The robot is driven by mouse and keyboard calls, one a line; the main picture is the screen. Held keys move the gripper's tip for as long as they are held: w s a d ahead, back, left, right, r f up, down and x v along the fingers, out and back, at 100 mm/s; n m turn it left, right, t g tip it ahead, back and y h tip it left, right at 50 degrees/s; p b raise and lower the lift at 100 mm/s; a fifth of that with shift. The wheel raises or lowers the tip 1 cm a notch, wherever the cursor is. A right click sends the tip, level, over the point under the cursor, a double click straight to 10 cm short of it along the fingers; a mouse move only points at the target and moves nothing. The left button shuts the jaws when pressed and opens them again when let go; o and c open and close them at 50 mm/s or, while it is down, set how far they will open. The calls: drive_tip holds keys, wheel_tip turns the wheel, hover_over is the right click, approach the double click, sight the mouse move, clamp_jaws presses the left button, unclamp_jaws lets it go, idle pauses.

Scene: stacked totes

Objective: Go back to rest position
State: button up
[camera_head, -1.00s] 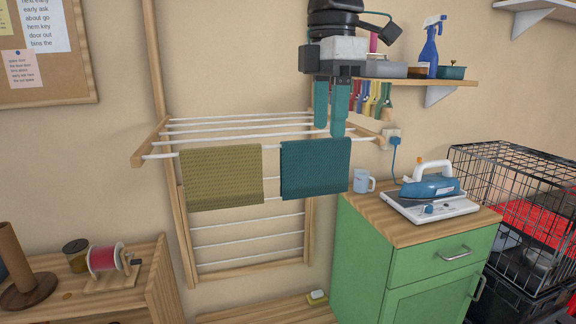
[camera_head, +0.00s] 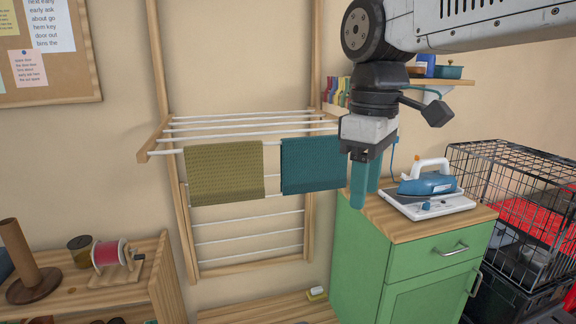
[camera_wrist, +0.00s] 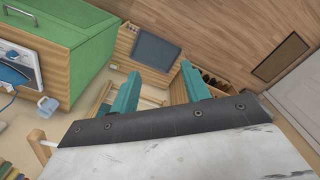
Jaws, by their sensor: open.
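My gripper (camera_head: 366,192) hangs with its teal fingers pointing down, to the right of the drying rack and in front of the green cabinet's left part in the head view. The fingers are apart with nothing between them; they also show apart in the wrist view (camera_wrist: 160,70). An olive towel (camera_head: 225,174) and a teal towel (camera_head: 313,166) hang side by side over the front bar of the wooden drying rack (camera_head: 188,235). The gripper stands clear of the olive towel and overlaps the teal towel's right edge in the picture; I cannot tell the gap in depth.
The green cabinet (camera_head: 420,270) carries an iron (camera_head: 427,180) on a white base. A wire crate (camera_head: 510,190) stands right, a low shelf with a thread spool (camera_head: 105,254) left. A wall shelf (camera_head: 455,82) is behind my arm.

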drive_tip(key=s+d+f+m+t, duration=0.1)
drive_tip(key=s+d+f+m, duration=1)
drive_tip(key=s+d+f, duration=0.2)
drive_tip(key=shift+s+d, duration=1)
drive_tip(key=shift+s, duration=0.45)
drive_tip(key=shift+f, duration=0.1)
